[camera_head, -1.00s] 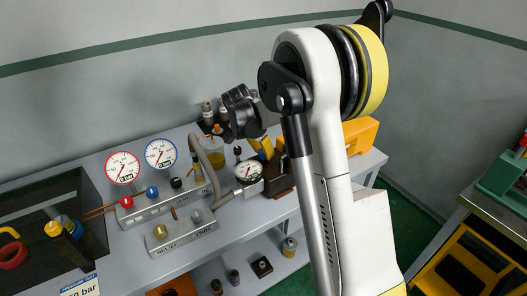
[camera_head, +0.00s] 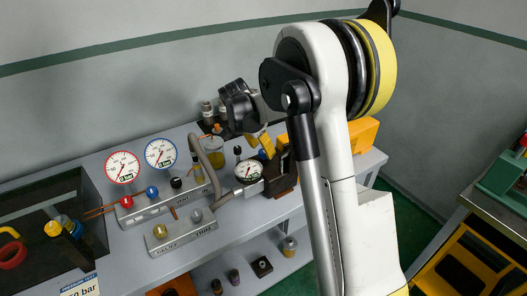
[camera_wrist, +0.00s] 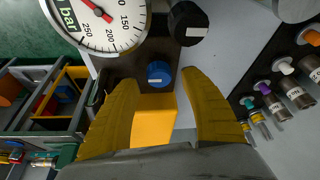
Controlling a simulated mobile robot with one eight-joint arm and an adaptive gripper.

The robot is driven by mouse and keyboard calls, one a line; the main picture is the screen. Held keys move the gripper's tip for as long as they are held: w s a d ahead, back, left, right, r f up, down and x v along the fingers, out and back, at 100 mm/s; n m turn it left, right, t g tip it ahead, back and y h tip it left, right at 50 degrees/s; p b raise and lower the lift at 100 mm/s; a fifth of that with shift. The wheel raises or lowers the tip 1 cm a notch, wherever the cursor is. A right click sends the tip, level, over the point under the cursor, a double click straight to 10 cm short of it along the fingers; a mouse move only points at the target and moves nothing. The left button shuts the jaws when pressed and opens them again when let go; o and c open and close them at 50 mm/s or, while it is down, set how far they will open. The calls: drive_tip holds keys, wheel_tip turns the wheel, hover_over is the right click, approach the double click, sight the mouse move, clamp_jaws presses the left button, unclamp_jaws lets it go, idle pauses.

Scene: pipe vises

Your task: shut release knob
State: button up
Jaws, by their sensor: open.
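My gripper (camera_wrist: 158,78) is open, with its two yellow fingers spread apart in the wrist view. A blue knob (camera_wrist: 158,73) with a pale mark shows in the gap between the fingertips, on a dark block. I cannot tell how far it is from the fingertips. A black knob (camera_wrist: 188,22) with a white stripe stands above it in that view, beside a round dial gauge (camera_wrist: 110,20). No label tells which is the release knob. In the head view the gripper (camera_head: 266,144) is partly hidden by my arm, behind the dial gauge (camera_head: 249,171).
An orange body (camera_wrist: 154,124) lies between and below the fingers in the wrist view. Small bottles (camera_wrist: 285,90) stand at the right. In the head view, a manifold (camera_head: 165,196) with red, blue and black knobs sits left, below two gauges (camera_head: 123,166). A dark tray (camera_head: 60,210) is farther left.

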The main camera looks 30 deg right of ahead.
drive_tip(key=v, duration=1)
drive_tip(key=shift+s, duration=0.1)
drive_tip(key=s+a+r+n+t+y, duration=0.1)
drive_tip(key=s+a+r+n+t, duration=0.2)
drive_tip(key=s, duration=0.4)
drive_tip(key=s+a+r+n+y, duration=0.1)
drive_tip(key=s+a+r+n, duration=0.1)
drive_tip(key=s+a+n, duration=0.35)
drive_tip(key=s+a+f+n+t+y, duration=0.1)
drive_tip(key=s+a+f+n, duration=0.1)
drive_tip(key=s, duration=0.4)
drive_tip(key=s+a+f+n+t+y, duration=0.1)
drive_tip(key=s+a+f+n+t, duration=0.1)
drive_tip(key=s, duration=0.5)
drive_tip(key=shift+s+a+f+n, duration=0.2)
drive_tip(key=shift+a+n, duration=0.55)
drive_tip(key=shift+n, duration=0.5)
